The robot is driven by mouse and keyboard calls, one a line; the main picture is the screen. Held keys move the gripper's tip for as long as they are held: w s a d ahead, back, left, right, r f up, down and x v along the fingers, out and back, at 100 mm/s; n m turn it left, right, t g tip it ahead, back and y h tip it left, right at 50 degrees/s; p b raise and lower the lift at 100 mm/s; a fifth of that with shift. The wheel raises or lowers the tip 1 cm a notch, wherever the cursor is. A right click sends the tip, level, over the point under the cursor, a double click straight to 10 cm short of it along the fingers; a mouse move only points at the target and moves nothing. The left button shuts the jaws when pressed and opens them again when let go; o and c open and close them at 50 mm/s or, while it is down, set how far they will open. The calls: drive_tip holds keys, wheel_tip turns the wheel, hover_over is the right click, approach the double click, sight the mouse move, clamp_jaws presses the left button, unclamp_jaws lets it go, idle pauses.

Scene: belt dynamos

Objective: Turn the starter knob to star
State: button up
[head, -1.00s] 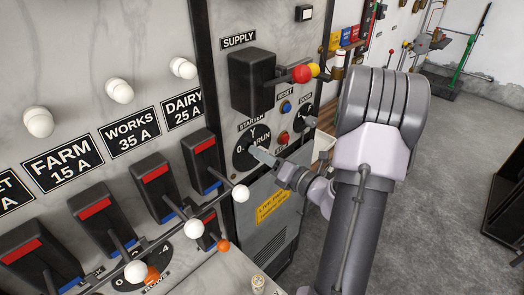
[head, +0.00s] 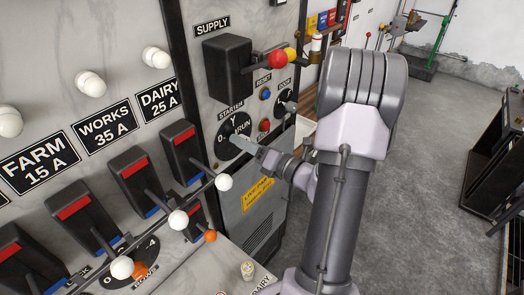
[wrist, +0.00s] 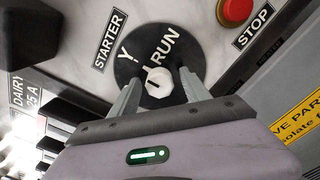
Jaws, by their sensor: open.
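The starter dial (head: 224,147) is a round black plate on the marble panel, marked 0, Y and RUN. It also shows in the wrist view (wrist: 128,66). The starter knob (wrist: 158,84) is a small pale knob at the dial's middle. I cannot tell for sure which mark it points at. My gripper (wrist: 160,80) is open, with one finger on each side of the knob; contact is not clear. In the head view my gripper (head: 245,145) reaches the dial from the right and hides the knob.
A red stop button (wrist: 236,10) sits beside the dial. Above is the black supply switch (head: 228,68) with a red-ended lever (head: 278,59). Several feeder switches with white-balled levers (head: 223,182) stand out at the left. A yellow label (head: 257,194) is below. Open floor lies right.

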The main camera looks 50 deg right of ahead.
drive_tip(key=s+d, duration=0.1)
drive_tip(key=s, duration=1.5)
drive_tip(key=shift+s, duration=0.3)
drive_tip(key=shift+d, duration=0.1)
drive_tip(key=w+a+f+n+g+y+b, duration=0.25)
drive_tip(key=a+n+g+y, duration=0.2)
drive_tip(key=a+n, duration=0.45)
drive_tip(key=w+a+f+n+g+y+b, duration=0.2)
drive_tip(key=a+n+g+y+b, duration=0.2)
drive_tip(key=a+n+g, duration=0.55)
drive_tip(key=s+a+f+n+t+h+b, duration=0.1)
drive_tip(key=a+n+h+b, duration=0.3)
drive_tip(key=n, duration=0.6)
drive_tip(key=s+a+f+n+h+b, duration=0.1)
drive_tip(key=s+a+n+h+b, duration=0.2)
drive_tip(key=a+n, duration=0.6)
drive_tip(key=shift+s+a+f+n+t+h+b, duration=0.2)
drive_tip(key=shift+s+f+n+t+h+b, duration=0.2)
drive_tip(key=shift+n+b, duration=0.55)
